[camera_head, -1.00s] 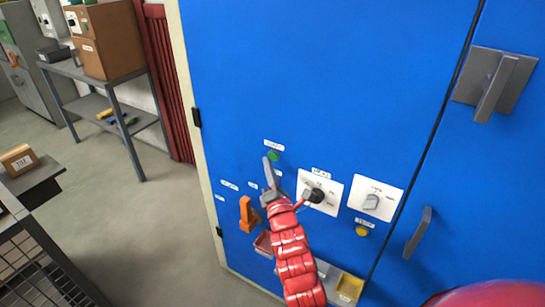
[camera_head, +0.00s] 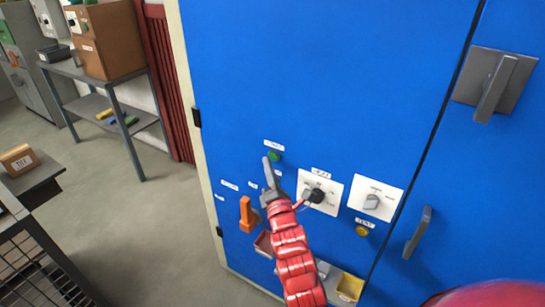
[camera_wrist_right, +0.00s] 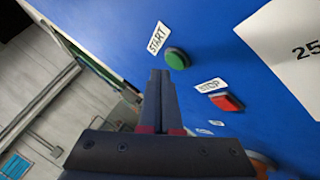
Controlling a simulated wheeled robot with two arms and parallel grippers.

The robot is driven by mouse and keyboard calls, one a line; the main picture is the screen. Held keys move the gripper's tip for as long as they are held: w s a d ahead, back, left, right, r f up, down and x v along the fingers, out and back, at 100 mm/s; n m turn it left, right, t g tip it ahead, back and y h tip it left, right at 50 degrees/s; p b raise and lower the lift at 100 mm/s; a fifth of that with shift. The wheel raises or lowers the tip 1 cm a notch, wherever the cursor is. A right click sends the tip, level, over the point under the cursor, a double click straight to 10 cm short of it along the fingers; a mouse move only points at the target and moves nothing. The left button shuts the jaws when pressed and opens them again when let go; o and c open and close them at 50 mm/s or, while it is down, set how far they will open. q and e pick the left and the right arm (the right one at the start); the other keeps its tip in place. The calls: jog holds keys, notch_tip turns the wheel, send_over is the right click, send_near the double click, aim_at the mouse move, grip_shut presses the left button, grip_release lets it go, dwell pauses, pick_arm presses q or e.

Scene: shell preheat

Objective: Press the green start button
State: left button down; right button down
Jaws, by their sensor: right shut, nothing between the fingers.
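The green start button (camera_head: 275,156) is on the blue cabinet front, under a small white label. In the right wrist view the green button (camera_wrist_right: 177,59) sits beside a label reading START. My right gripper (camera_head: 267,161) is shut and empty. Its fingertips are just left of and slightly below the button in the head view. In the right wrist view the shut fingers (camera_wrist_right: 160,75) point up just left of the button. A gap shows between them there, and I cannot tell the distance in depth. My left gripper is not in view.
A red stop button (camera_wrist_right: 228,102) is close to the right gripper. A black knob (camera_head: 316,195), a grey switch (camera_head: 371,202), an orange handle (camera_head: 246,213) and a yellow button (camera_head: 362,231) are also on the cabinet. A yellow bin (camera_head: 350,287) hangs low.

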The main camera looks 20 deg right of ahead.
jog(key=shift+w+d, duration=0.1)
dwell(0.4)
jog(key=shift+w+d, duration=0.2)
jog(key=shift+d, duration=0.05)
jog(key=shift+w+d, duration=0.25)
jog(key=shift+d, duration=0.1)
dwell(0.7)
jog(key=shift+a+b, duration=0.1)
jog(key=shift+b, duration=0.2)
jog(key=shift+s+a+b, duration=0.5)
jog(key=shift+s+a, duration=0.05)
jog(key=shift+a, duration=0.1)
